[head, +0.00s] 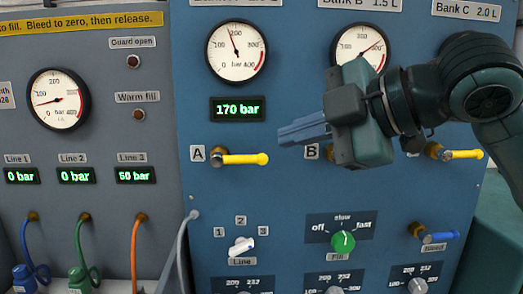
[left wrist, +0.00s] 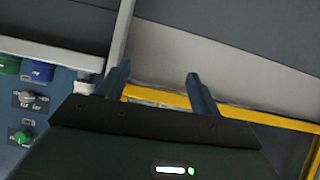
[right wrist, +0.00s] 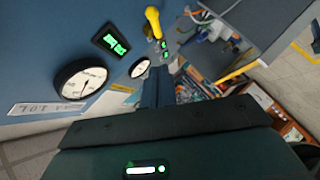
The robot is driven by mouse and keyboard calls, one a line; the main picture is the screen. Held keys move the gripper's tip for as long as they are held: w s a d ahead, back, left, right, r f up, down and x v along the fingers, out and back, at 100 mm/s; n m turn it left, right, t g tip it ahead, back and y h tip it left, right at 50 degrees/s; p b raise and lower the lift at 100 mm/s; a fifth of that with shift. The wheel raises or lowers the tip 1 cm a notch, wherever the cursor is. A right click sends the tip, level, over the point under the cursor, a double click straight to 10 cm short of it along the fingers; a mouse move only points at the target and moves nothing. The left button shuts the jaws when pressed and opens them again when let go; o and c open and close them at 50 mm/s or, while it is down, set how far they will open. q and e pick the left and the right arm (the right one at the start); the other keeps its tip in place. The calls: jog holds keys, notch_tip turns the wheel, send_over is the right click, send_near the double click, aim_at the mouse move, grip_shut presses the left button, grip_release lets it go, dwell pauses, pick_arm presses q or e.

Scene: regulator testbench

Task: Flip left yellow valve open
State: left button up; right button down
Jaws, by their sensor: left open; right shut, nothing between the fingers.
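The left yellow valve handle (head: 240,159) is beside label A on the blue panel and points horizontally right from its pivot. It also shows in the right wrist view (right wrist: 153,20). My right gripper (head: 284,136) comes in from the right with its fingers shut and empty, pointing left, just right of and a little above the handle tip, apart from it. Its shut fingers also show in the right wrist view (right wrist: 157,88). My right gripper covers most of valve B. My left gripper (left wrist: 157,85) is open and empty in the left wrist view, away from valve A.
A second yellow handle (head: 460,154) sits at the right, also horizontal. Below are a white line selector (head: 241,246), a green fill knob (head: 342,242) and a blue bleed handle (head: 440,236). The digital display (head: 238,109) above valve A reads 170 bar. Hoses hang at the lower left.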

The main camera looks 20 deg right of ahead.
aim_at(244, 159)
jog(key=shift+w+a+f+p, duration=0.15)
jog(key=shift+w+a+f, duration=0.2)
jog(key=shift+w+f, duration=0.7)
jog(key=shift+w+a+f+p, duration=0.1)
jog(key=shift+w+a+f, duration=0.35)
jog(key=shift+w, duration=1.15)
jog(key=shift+w+a+f+p, duration=0.15)
jog(key=shift+w+a+f, duration=0.15)
jog(key=shift+w+f, duration=0.75)
pick_arm(q)
jog(key=shift+a, duration=0.3)
pick_arm(e)
jog(key=shift+w+r, duration=0.25)
pick_arm(q)
jog(key=shift+s+f, duration=0.15)
jog(key=shift+f, duration=0.05)
pick_arm(e)
jog(key=shift+f, duration=0.15)
